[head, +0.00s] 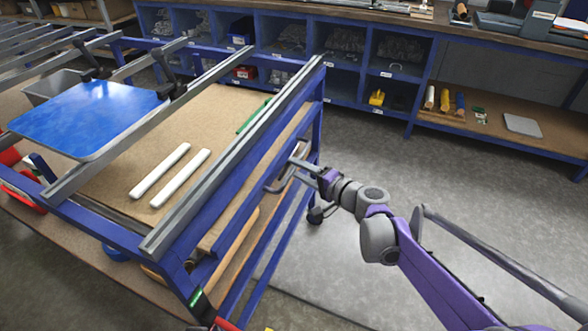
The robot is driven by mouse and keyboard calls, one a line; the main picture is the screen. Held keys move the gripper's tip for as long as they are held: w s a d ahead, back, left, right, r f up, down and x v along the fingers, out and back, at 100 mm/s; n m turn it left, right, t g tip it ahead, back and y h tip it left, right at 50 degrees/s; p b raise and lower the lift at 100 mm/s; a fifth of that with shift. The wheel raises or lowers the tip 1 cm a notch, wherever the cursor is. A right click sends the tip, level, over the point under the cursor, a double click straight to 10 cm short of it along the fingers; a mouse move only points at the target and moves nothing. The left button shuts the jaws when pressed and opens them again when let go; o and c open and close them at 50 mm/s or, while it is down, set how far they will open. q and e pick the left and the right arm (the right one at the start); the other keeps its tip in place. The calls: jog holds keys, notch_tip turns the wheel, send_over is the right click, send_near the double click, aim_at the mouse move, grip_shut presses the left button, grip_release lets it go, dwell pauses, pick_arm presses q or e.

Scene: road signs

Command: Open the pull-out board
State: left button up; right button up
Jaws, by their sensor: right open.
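The pull-out board (228,222) shows as a wooden front edge under the blue top rail of the workbench. It looks roughly in line with the bench side. A grey metal handle (277,187) sits on the bench side near its far end. My right gripper (297,172) comes in from the right and is open at the handle. I cannot tell whether the handle lies between the fingers. My left gripper is not in view.
The bench top carries metal rails (235,150), two white bars (181,178) and a blue sign plate (88,117). Blue shelving (345,75) stands behind. The grey floor (460,190) right of the bench is mostly clear.

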jog(key=shift+x, duration=1.15)
grip_shut()
dwell(0.6)
